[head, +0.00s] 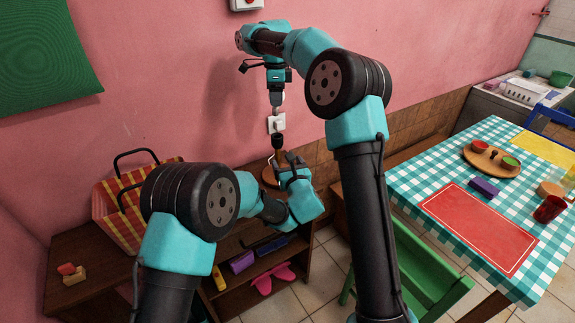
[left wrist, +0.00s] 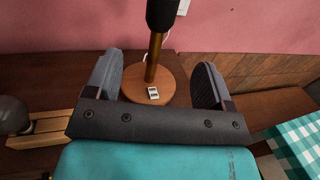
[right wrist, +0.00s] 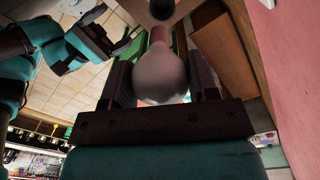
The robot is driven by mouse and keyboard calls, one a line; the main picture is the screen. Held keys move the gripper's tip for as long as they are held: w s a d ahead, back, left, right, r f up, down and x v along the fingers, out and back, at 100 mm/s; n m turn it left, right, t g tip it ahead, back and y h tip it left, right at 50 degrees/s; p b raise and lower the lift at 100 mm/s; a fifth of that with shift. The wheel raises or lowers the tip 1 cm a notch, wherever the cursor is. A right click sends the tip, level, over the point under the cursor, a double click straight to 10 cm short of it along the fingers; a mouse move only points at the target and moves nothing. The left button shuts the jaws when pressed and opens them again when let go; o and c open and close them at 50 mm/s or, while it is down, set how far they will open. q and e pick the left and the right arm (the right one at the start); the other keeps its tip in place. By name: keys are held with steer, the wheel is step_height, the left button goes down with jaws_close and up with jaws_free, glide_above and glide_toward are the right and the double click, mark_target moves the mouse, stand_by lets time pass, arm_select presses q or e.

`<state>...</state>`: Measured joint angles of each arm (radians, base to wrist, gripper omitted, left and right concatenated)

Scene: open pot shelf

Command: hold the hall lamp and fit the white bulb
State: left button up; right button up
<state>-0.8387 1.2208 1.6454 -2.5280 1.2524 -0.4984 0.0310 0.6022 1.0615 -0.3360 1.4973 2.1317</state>
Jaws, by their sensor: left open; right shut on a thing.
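The hall lamp stands upright on the shelf top: its black socket (head: 277,141) is above a brass stem (left wrist: 153,60) and a round wooden base (left wrist: 150,83). My left gripper (head: 288,160) is open at the lamp; in the left wrist view its fingers are on either side of the stem, with gaps. My right gripper (head: 277,97) is shut on the white bulb (right wrist: 160,76) above the lamp. In the right wrist view the bulb's narrow end points towards the dark socket (right wrist: 162,9), apparently apart from it. Fingers partly hide the bulb's sides.
A pink wall with a white wall plate (head: 276,122) is close behind the lamp. A checked bag (head: 105,213) stands left on the shelf top, near small blocks (head: 72,274). Lower shelves hold pink slippers (head: 272,279). A checked table (head: 420,180) and green chair (head: 425,275) are right.

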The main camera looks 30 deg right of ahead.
mark_target(279, 147)
arm_select(q)
steer(key=shift+w, duration=0.1)
steer(key=shift+x, duration=5.9)
steer(key=shift+c, duration=0.2)
jaws_close()
arm_select(e)
steer(key=shift+a+f+h, duration=0.1)
steer(key=shift+f+h, duration=0.5)
steer(key=shift+f, duration=1.05)
